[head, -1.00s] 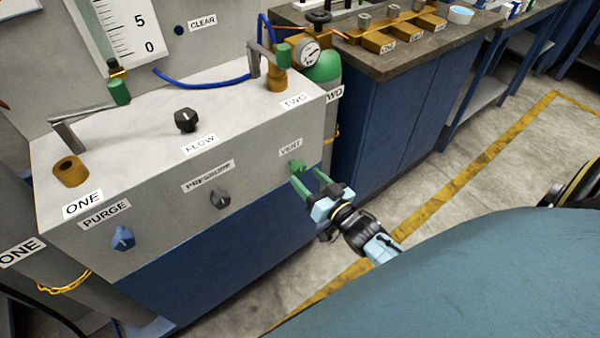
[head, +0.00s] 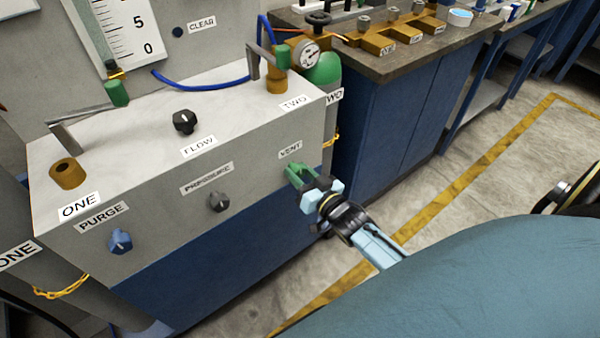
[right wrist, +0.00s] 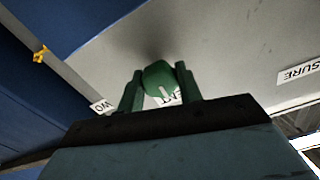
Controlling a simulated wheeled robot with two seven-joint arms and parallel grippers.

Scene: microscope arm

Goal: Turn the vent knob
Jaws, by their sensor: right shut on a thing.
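The green vent knob (right wrist: 158,80) sits on the front face of the grey panel box, below the VENT label (head: 290,150). In the right wrist view it shows between the two green fingers, with a pale pointer mark on it. My right gripper (head: 298,172) is at the knob, its fingers on either side and shut on it; it also fills the lower part of the right wrist view (right wrist: 160,92). In the head view the fingers mostly hide the knob. My left gripper is not in view.
A black flow knob (head: 184,122) is on top. A green cylinder (head: 324,68) and a blue cabinet (head: 385,120) stand to the right. The floor there is clear.

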